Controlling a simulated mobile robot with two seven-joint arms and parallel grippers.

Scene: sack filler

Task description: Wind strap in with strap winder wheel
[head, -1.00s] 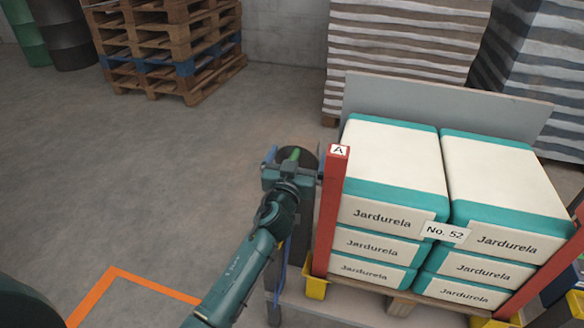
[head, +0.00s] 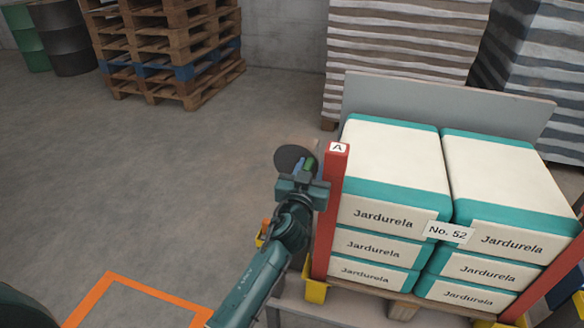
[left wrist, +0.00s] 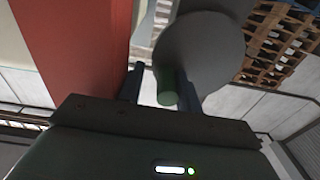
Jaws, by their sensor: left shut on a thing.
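The strap winder wheel (head: 287,157) is a dark round disc at the left side of the red post marked A, near the middle of the head view. Its green handle (head: 311,163) sticks out on the disc's right side. My left gripper (head: 304,168) is shut on this handle. In the left wrist view, the green handle (left wrist: 166,88) stands between the two fingers, with the grey wheel (left wrist: 205,45) behind it. My gripper and arm hide what lies below the wheel. I cannot make out the strap. My right gripper is not in view.
The red post (head: 331,215) stands close to the right of my left gripper. Stacked white and teal sacks (head: 395,165) fill the frame to its right. Wooden pallets (head: 170,50) and drums (head: 65,40) stand at the back left. The floor to the left is free.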

